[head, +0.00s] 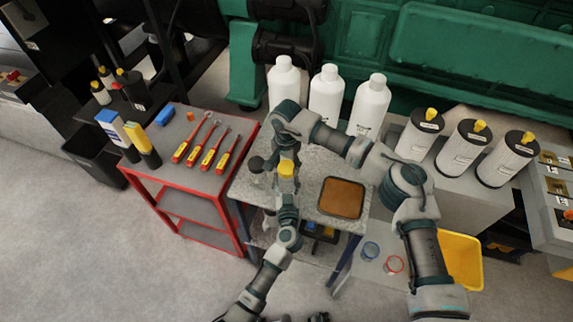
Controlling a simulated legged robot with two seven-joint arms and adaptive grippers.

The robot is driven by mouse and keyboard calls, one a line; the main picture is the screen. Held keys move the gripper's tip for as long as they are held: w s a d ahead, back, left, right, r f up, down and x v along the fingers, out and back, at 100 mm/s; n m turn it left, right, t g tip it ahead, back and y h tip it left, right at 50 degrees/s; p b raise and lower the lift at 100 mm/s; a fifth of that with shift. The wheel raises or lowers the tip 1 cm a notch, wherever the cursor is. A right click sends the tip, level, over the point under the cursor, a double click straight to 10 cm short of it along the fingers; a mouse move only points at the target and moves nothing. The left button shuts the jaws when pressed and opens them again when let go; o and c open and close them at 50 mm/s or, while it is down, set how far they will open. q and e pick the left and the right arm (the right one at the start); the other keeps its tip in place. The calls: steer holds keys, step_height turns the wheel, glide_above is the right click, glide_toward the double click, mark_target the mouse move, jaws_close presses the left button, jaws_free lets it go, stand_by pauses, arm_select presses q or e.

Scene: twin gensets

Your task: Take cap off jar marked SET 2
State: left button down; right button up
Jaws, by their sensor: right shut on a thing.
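My right arm reaches in from the right. Its gripper (287,153) points down over the grey table, shut on a small yellow piece (286,169), which looks like a cap. My left arm comes up from the bottom, and its gripper (287,194) is just below the yellow piece in the picture. Its fingers are too small and covered to tell open from shut. The jar under the yellow piece is mostly hidden by my grippers. No SET 2 marking can be read.
The grey table (322,170) holds a brown-filled tray (341,198). Three white bottles (326,95) stand behind. White canisters with black tops (464,147) are at right. A red cart (198,182) with screwdrivers is at left. A yellow bin (461,262) is at lower right.

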mark_target(286, 167)
steer(key=shift+r, duration=2)
arm_select(q)
steer(key=shift+c, duration=1.4)
jaws_free()
